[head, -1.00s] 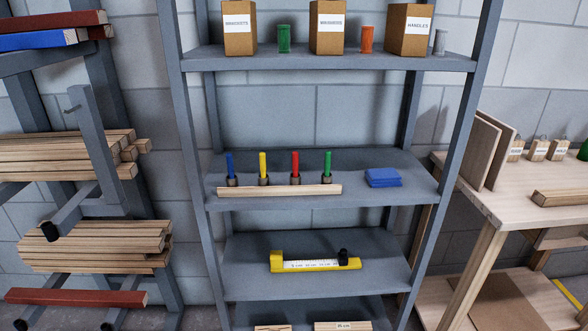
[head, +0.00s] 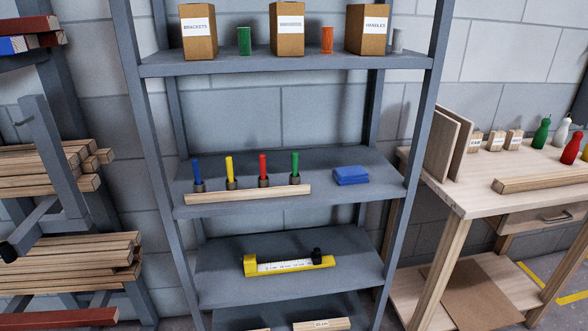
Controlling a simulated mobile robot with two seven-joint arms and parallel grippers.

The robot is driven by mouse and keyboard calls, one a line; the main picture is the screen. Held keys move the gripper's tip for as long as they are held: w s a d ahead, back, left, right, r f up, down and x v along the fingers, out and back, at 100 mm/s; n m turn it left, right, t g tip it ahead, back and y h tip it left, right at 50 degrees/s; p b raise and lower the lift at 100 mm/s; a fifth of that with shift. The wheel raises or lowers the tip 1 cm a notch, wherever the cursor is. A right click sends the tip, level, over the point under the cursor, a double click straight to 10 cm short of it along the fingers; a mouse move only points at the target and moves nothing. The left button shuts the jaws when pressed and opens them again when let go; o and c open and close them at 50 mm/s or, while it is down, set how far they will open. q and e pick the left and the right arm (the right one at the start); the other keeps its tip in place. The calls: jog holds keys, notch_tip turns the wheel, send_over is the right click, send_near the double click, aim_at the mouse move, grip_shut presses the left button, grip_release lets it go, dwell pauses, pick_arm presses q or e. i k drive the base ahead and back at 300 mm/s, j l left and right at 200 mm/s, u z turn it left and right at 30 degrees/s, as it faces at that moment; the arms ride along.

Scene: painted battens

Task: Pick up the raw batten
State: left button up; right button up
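Several bare wood battens are in the head view; I cannot tell which one the task means. One bare batten (head: 247,194) lies along the front of the middle shelf, before a row of coloured markers. Another bare batten (head: 540,183) lies on the workbench at the right. Stacks of bare battens (head: 50,165) rest on the rack at the left, with a second stack (head: 75,262) below. Short labelled wood pieces (head: 321,325) show at the bottom shelf edge, partly cut off. Neither of my grippers is in view.
The grey shelf unit (head: 290,215) stands in the middle with boxes above and a yellow measuring tool (head: 288,264) below. The workbench (head: 470,190) holds leaning boards, small blocks and coloured bottles (head: 571,147). A red batten (head: 60,318) is low on the left rack.

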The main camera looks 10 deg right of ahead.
aim_at(518, 183)
jog(key=z, duration=1.5)
